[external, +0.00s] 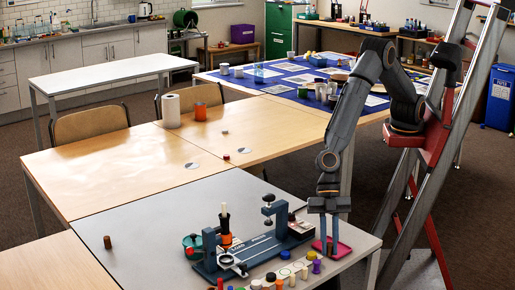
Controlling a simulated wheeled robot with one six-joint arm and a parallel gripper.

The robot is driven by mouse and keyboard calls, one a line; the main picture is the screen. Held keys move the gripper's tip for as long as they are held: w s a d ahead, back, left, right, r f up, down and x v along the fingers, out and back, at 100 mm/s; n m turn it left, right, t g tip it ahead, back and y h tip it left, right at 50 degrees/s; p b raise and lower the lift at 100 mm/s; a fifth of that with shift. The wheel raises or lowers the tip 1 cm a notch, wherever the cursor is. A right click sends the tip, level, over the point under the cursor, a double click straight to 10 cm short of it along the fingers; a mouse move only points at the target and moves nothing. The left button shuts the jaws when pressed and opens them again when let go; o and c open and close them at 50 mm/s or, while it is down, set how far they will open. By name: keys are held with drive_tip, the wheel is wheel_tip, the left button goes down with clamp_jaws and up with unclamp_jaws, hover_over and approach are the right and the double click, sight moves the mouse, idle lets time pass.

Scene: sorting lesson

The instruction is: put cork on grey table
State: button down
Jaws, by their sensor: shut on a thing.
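The grey table (150,215) fills the front of the external view. My gripper (329,250) points straight down at its right side, over a small pink tray (343,249). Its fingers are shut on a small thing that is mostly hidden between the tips. I cannot tell whether it is the cork, or whether it touches the tray. A small brown cylinder (107,242), perhaps a cork, stands upright alone near the grey table's left side.
A blue-grey bench fixture (250,252) with clamps stands left of my gripper. Several small coloured pieces line the front edge, with a purple one (316,267) nearest. The grey table's left half is mostly clear. Wooden tables (110,165) lie behind it.

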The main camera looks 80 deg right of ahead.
sight(328, 253)
drive_tip(key=shift+f, duration=1.9)
drive_tip(key=shift+f, duration=0.15)
drive_tip(key=c, duration=2.1)
unclamp_jaws()
drive_tip(key=shift+o, duration=0.5)
drive_tip(key=shift+d+r, duration=0.1)
drive_tip(key=shift+r, duration=0.3)
drive_tip(key=b+v, duration=0.1)
drive_tip(key=v, duration=1)
drive_tip(key=shift+d+r, duration=0.15)
drive_tip(key=shift+r, duration=0.05)
